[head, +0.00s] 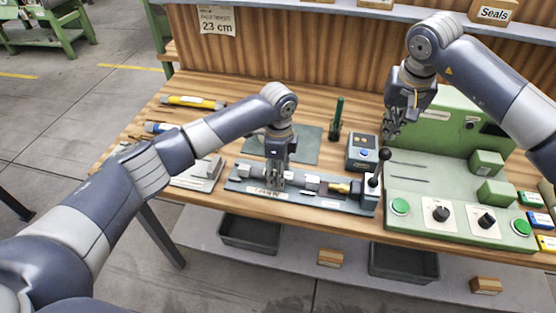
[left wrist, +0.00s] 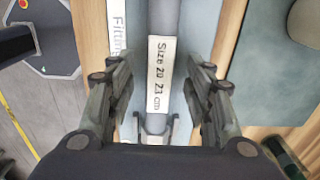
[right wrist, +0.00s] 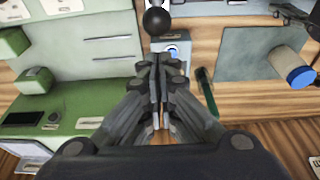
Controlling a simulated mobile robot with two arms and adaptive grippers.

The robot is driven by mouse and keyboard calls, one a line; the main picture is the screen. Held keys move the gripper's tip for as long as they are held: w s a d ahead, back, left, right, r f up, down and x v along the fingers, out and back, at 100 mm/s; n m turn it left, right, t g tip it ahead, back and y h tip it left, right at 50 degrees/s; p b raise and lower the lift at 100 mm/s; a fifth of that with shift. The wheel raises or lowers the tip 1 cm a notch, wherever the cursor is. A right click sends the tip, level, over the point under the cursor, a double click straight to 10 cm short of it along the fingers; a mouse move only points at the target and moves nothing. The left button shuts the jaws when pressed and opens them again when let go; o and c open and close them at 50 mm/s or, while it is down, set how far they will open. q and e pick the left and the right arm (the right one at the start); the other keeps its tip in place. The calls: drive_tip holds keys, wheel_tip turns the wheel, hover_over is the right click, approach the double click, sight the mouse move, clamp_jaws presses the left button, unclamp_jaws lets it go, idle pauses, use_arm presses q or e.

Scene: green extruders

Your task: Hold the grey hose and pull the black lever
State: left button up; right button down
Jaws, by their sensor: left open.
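The grey hose (left wrist: 158,20), with a white size label, lies along a blue-grey fixture (head: 240,184). My left gripper (head: 273,180) is over it from above, and in the left wrist view its open fingers (left wrist: 158,100) stand on either side of the hose. I cannot tell whether they touch it. The black lever stands upright at the fixture's right end, its round black knob (head: 385,154) on top; the knob also shows in the right wrist view (right wrist: 156,21). My right gripper (head: 392,128) is above and behind the lever, apart from it, its fingers close together and empty.
A green machine panel (head: 410,185) with knobs and buttons stands right of the lever. Colored boxes (head: 531,199) sit at the far right. Wood at the table's left is partly clear.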

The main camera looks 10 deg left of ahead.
use_arm(q)
drive_tip(key=shift+f, duration=0.45)
clamp_jaws()
use_arm(e)
drive_tip(key=shift+f, duration=0.15)
drive_tip(key=x, duration=0.2)
drive_tip(key=s+x, duration=0.1)
drive_tip(key=x, duration=0.1)
drive_tip(key=shift+f, duration=0.15)
